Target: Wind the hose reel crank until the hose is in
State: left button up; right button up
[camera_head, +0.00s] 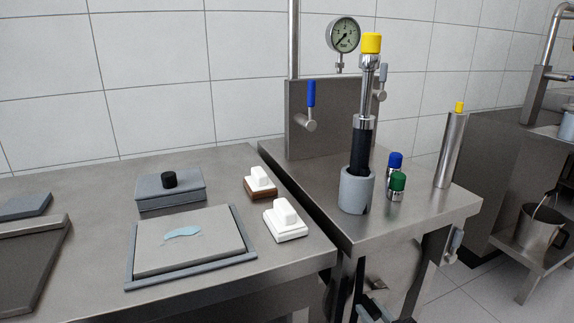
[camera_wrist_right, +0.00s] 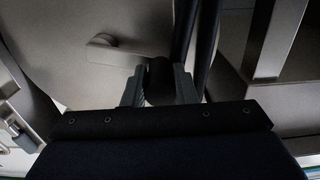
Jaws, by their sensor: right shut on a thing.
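In the right wrist view my right gripper (camera_wrist_right: 159,84) has one grey finger on each side of a dark, rounded crank handle (camera_wrist_right: 160,72) and is shut on it. A pale crank arm (camera_wrist_right: 122,48) runs left from the handle across the large, light round face of the hose reel (camera_wrist_right: 75,28). Dark hose-like lengths (camera_wrist_right: 206,45) run up just right of the handle. How much hose is out cannot be told. My left gripper is not in view.
A steel bench (camera_head: 425,212) carries a grey cup (camera_head: 356,190) holding a tall tool, small capped bottles and a steel cylinder (camera_head: 452,150). The left table (camera_head: 90,262) holds a tray and white-handled brushes. A pot (camera_head: 538,228) stands on a low shelf at right.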

notch_tip(320, 180, down, 6)
jog(key=b, duration=0.6)
jog(key=shift+d, duration=0.3)
jog(key=shift+w+d+f, duration=0.15)
jog(key=shift+w+f, duration=0.05)
jog(key=shift+f, duration=0.05)
grip_shut()
jog(key=d+f, duration=0.1)
jog(key=w+d+f, duration=0.1)
jog(key=d, duration=0.1)
jog(key=w+d, duration=0.1)
jog(key=shift+d+f, duration=0.4)
